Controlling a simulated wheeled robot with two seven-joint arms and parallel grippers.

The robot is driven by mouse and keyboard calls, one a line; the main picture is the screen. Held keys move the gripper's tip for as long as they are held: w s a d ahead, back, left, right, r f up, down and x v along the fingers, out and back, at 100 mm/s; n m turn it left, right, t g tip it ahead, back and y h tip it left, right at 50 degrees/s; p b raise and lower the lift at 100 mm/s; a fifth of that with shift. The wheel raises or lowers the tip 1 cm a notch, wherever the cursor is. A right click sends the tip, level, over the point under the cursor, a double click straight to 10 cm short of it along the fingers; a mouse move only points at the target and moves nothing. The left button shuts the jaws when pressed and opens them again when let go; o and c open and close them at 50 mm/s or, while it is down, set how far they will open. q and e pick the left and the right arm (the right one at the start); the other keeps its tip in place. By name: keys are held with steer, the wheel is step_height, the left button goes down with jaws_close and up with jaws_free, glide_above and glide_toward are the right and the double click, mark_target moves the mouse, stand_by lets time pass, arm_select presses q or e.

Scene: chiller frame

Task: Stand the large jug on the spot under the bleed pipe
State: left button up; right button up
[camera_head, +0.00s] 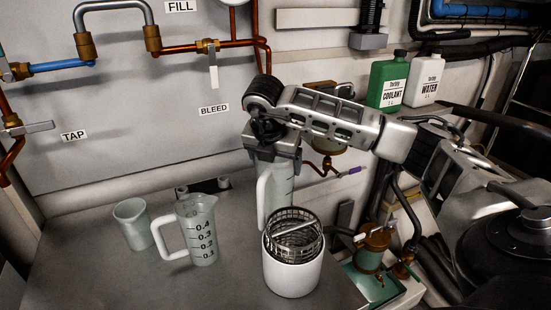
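A tall clear jug with a pale handle (278,197), which looks like the large jug, stands upright behind a white canister, its lower part partly hidden. My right gripper (272,154) comes in from the right and points down at the top of this jug, covering its rim. I cannot tell whether its fingers are closed on the jug. My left gripper is not in view. Copper pipework (205,46) with a valve runs along the wall above the BLEED label (214,110). I cannot make out a marked spot below it.
A smaller graduated jug (203,235) and a plain cup (132,225) stand on the grey worktop (90,265) at the left. The white canister (292,277) holds a wire basket (294,238) in front. Green coolant (386,80) and white water (424,80) bottles stand at back right.

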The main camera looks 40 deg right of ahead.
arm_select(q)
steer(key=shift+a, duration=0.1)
arm_select(e)
steer(key=shift+f, duration=0.1)
steer(key=shift+f, duration=0.15)
steer(key=o, duration=1.3)
steer(key=shift+c, duration=0.2)
steer(key=shift+r, duration=0.3)
steer(key=p+v, duration=0.5)
steer(key=v, duration=0.5)
steer(key=shift+s+a+r+p, duration=0.1)
steer(key=shift+a+r+p, duration=0.1)
steer(key=shift+p, duration=0.1)
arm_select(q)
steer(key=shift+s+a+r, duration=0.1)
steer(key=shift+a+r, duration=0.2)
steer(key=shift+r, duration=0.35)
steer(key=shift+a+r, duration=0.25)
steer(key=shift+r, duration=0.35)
arm_select(e)
steer(key=shift+s+a+r, duration=0.15)
steer(key=shift+a+r, duration=0.1)
steer(key=shift+r, duration=0.3)
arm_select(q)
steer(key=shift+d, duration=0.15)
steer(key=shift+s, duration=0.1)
